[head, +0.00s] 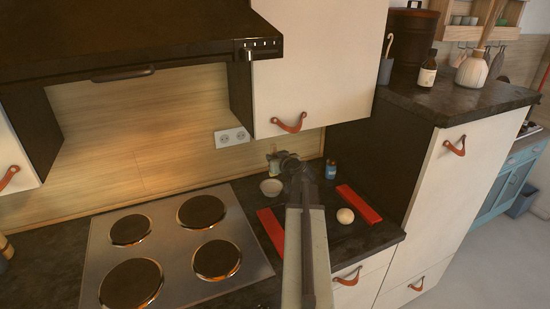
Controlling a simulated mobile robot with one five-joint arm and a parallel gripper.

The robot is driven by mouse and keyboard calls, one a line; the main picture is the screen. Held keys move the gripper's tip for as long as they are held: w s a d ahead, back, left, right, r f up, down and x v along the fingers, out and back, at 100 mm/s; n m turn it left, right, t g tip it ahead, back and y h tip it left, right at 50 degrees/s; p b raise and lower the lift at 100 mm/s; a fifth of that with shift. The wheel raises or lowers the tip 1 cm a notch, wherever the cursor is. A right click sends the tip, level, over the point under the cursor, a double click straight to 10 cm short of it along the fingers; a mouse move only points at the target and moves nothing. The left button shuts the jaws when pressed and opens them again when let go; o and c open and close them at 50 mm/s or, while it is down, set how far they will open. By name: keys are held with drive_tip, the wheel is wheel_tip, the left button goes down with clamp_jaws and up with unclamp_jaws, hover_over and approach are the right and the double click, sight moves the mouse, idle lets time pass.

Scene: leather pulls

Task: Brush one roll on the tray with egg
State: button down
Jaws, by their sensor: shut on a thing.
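One pale round roll (345,215) sits towards the right side of a dark tray (331,228) with red ends on the counter. A small pale bowl (270,187) stands behind the tray's left end; its contents cannot be made out. My gripper (281,160) is at the far end of my arm, over the back of the counter near the bowl and away from the roll. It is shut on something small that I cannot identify. No brush can be clearly made out. My arm covers the middle of the tray.
A stovetop (175,245) with several dark plates lies left of the tray. A small blue bottle (330,170) stands behind the tray. A cabinet (310,65) hangs above the counter. A tall unit (440,200) closes off the right side.

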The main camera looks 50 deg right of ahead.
drive_tip(key=f+b, duration=0.2)
drive_tip(key=w+f+b, duration=0.1)
drive_tip(key=f+b, duration=0.3)
drive_tip(key=shift+w+d+f, duration=0.2)
drive_tip(key=shift+w+f, duration=0.05)
drive_tip(key=shift+f, duration=0.15)
drive_tip(key=shift+f+b, duration=0.5)
drive_tip(key=shift+b, duration=0.05)
idle(1.8)
wheel_tip(320, 180, up, 7)
drive_tip(key=p, duration=0.7)
idle(0.6)
